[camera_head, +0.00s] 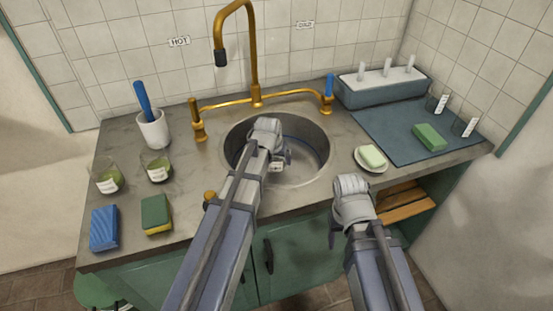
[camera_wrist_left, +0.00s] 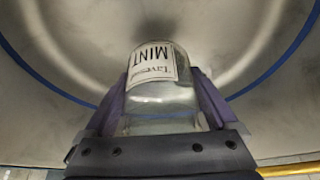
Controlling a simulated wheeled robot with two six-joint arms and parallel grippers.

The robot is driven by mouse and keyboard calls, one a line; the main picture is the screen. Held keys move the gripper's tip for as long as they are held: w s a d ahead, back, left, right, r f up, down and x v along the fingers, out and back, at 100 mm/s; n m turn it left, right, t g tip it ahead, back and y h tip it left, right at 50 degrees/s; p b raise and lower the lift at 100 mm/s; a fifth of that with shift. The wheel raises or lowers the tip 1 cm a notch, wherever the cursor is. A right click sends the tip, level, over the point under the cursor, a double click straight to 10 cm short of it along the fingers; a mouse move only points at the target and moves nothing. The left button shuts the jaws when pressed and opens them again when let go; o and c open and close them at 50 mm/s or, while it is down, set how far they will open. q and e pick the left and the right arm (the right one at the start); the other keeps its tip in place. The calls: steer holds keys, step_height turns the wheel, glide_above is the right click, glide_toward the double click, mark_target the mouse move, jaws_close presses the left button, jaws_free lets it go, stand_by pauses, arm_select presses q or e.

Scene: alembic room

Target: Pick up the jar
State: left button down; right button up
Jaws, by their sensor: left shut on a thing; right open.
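In the left wrist view, a clear glass jar (camera_wrist_left: 160,95) with a white label reading "MINT" is between the fingers of my left gripper (camera_wrist_left: 160,110). The gripper is shut on it, with a purple finger along each side. The jar looks empty, and the metal sink basin is behind it. In the head view, my left gripper (camera_head: 280,163) is over the sink (camera_head: 310,165), and my wrist mostly hides the jar. My right gripper (camera_head: 335,230) is open, near the counter's front edge; its fingers are mostly hidden by its wrist.
A soap dish (camera_head: 371,167) is right of the sink. A mat (camera_head: 385,128) holds a green block and labelled glasses. A brass faucet (camera_head: 254,60) rises behind.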

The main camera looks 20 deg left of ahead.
arm_select(q)
step_height(320, 180, up, 7)
steer(key=p, duration=0.6)
steer(key=shift+p, duration=0.4)
steer(key=shift+r, duration=0.15)
steer(key=shift+r+g+p, duration=0.15)
steer(key=shift+g+p, duration=0.45)
steer(key=shift+g, duration=0.7)
steer(key=shift+r+g+p, duration=0.1)
steer(key=shift+g+p, duration=0.5)
steer(key=shift+g, duration=0.7)
steer(key=shift+s, duration=0.1)
